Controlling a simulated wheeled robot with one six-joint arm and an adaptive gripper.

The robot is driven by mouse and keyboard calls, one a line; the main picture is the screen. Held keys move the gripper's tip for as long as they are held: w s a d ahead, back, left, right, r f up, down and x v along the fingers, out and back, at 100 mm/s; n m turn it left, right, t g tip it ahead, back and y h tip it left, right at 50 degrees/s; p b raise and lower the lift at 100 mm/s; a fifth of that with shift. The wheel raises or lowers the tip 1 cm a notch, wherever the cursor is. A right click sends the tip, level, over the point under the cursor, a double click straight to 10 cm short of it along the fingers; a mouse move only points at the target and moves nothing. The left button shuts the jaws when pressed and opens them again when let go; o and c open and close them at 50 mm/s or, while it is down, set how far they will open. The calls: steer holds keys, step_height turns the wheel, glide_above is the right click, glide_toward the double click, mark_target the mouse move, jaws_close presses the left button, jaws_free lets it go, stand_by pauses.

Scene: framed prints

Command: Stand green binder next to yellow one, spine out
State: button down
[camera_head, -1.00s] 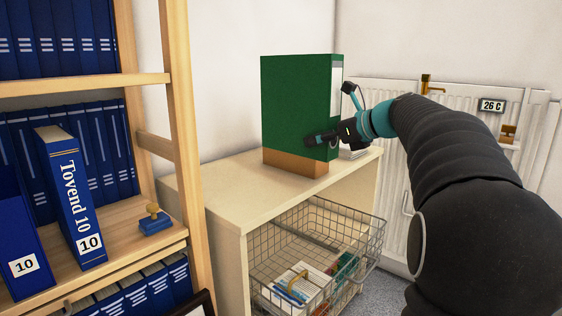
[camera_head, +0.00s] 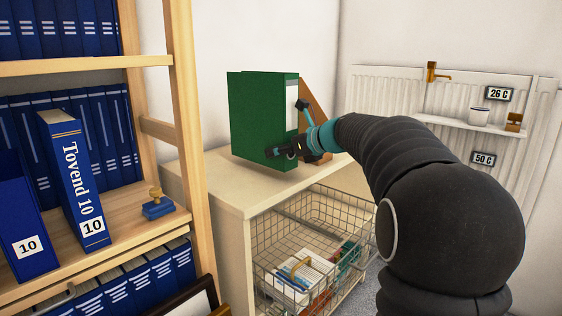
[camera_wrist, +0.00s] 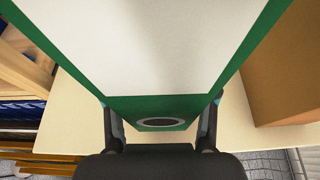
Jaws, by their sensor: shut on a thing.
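The green binder (camera_head: 258,120) is upright over the left part of the cream cabinet top (camera_head: 215,185). Its spine, with a white label, faces my arm. My gripper (camera_head: 287,128) is shut on the spine side, one finger on each side. In the wrist view the binder's spine (camera_wrist: 160,105) shows a white label and a finger hole, between the two fingers (camera_wrist: 160,124). I cannot tell whether its bottom touches the cabinet. No yellow binder shows in any view.
A brown slant-edged holder (camera_head: 316,98) stands right of the binder, also in the wrist view (camera_wrist: 285,75). A wire basket (camera_head: 310,245) sits under the cabinet top. A wooden shelf (camera_head: 185,130) with blue binders is at left. A radiator (camera_head: 390,110) is at right.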

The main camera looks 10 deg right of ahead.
steer(key=shift+f, duration=1.3)
steer(key=shift+c, duration=1.6)
jaws_free()
steer(key=shift+f, duration=0.1)
steer(key=v, duration=1.2)
steer(key=shift+s, duration=0.1)
